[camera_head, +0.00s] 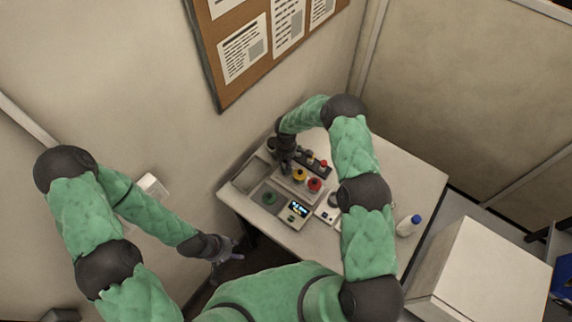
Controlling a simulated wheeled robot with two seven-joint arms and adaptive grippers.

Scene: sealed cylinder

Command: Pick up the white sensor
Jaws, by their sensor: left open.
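A small white device with a dark lit display (299,210) sits at the front of the table (415,180); it looks like the white sensor, but I cannot be sure. A second small whitish item (328,211) lies just right of it, partly hidden by my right arm. My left gripper (229,262) is open and empty, low and left of the table's front edge, apart from the device. My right gripper (286,166) points down over the back of the button panel, behind the device. Its fingers are too small and dark to judge.
A blue-capped bottle (407,226) stands at the table's right. A large white box (486,272) is beyond it. Walls close in behind.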

